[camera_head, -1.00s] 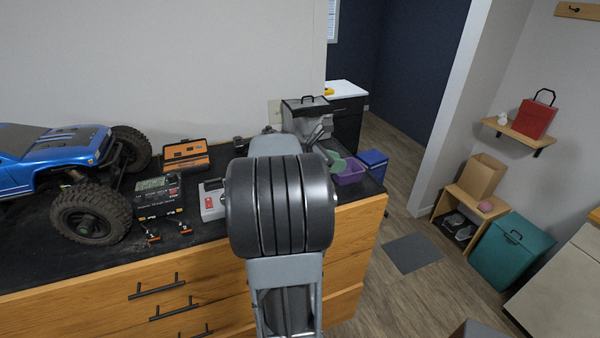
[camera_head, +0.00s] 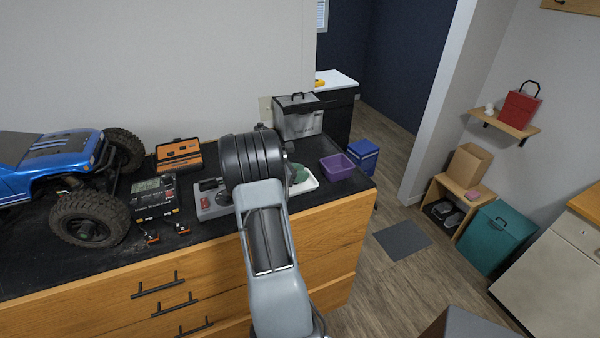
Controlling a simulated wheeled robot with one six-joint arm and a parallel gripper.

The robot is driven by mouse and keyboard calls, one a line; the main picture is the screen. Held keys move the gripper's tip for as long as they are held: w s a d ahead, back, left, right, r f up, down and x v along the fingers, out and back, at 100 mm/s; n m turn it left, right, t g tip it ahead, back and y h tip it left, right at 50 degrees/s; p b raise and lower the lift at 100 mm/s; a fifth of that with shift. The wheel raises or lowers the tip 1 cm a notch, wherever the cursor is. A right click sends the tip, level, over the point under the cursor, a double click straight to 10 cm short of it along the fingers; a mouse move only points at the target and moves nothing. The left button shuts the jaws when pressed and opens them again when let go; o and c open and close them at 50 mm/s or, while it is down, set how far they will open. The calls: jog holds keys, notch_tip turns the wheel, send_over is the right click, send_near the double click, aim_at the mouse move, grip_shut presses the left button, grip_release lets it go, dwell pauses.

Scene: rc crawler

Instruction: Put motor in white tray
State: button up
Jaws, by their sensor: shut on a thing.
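The white tray (camera_head: 311,184) lies on the dark worktop, just right of my arm's big black joint, which hides its left part. A dark green round thing (camera_head: 300,173) shows at the tray, partly hidden. My gripper is hidden behind my own arm, so its fingers and anything in them cannot be seen. I cannot make out the motor anywhere.
A purple bin (camera_head: 337,167) stands right of the tray, near the worktop's right end. A grey lidded box (camera_head: 299,120) stands behind. Left are a grey device (camera_head: 210,199), a black charger (camera_head: 154,197), an orange case (camera_head: 180,156) and the blue crawler (camera_head: 60,155).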

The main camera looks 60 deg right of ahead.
jog(key=shift+f, duration=0.4)
jog(key=shift+f+b, duration=0.35)
jog(key=shift+f, duration=0.1)
jog(key=o, duration=0.6)
jog(key=shift+s+a, duration=0.1)
jog(key=o, duration=0.4)
jog(key=shift+f, duration=0.15)
jog(key=shift+c, duration=0.2)
